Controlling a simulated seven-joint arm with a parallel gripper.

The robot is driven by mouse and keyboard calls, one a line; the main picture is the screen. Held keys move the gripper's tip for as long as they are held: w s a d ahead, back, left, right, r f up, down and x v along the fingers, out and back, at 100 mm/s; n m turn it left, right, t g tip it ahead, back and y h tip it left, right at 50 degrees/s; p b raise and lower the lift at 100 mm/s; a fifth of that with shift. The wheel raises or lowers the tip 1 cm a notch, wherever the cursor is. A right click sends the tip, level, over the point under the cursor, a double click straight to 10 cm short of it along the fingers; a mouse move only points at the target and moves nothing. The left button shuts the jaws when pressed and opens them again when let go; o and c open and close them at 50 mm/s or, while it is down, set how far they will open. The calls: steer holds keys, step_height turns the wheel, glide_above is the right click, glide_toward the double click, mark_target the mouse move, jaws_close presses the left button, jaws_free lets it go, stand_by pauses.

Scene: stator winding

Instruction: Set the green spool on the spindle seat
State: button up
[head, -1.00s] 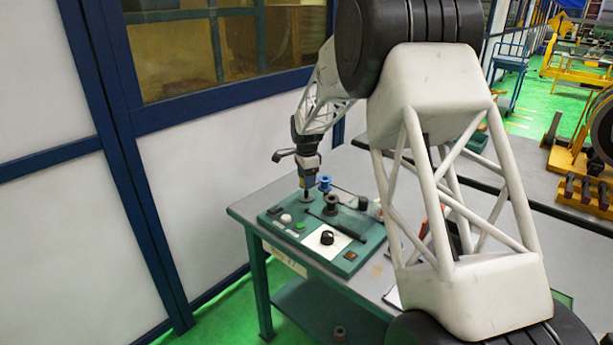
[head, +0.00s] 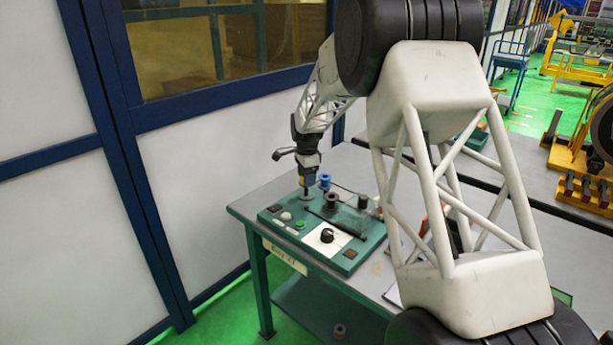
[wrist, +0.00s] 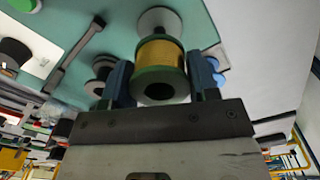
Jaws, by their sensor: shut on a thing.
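The green spool (wrist: 160,85), wound with copper-coloured wire, is between the two blue fingers of my gripper (wrist: 160,62) in the wrist view. My gripper is shut on it. Its near green flange has a dark centre hole. A pale round disc (wrist: 158,18), which looks like the spindle seat, shows just beyond the spool. Whether the spool touches it or hangs above it I cannot tell. In the head view my gripper (head: 307,184) points down over the far left part of the green board; the spool is too small to make out there.
The green board (head: 345,262) lies on a grey table (head: 375,285). A blue spool (head: 325,180) and a dark spool (head: 332,201) stand close to the right of my gripper. A black rod, a black knob (head: 327,236) on a white plate and small buttons are on the board.

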steer(key=shift+f, duration=2.2)
stand_by(1.1)
stand_by(0.4)
steer(key=o, duration=1.2)
steer(key=shift+o, duration=0.2)
steer(key=shift+r, duration=0.15)
steer(key=shift+r, duration=3.3)
steer(key=shift+r, duration=0.1)
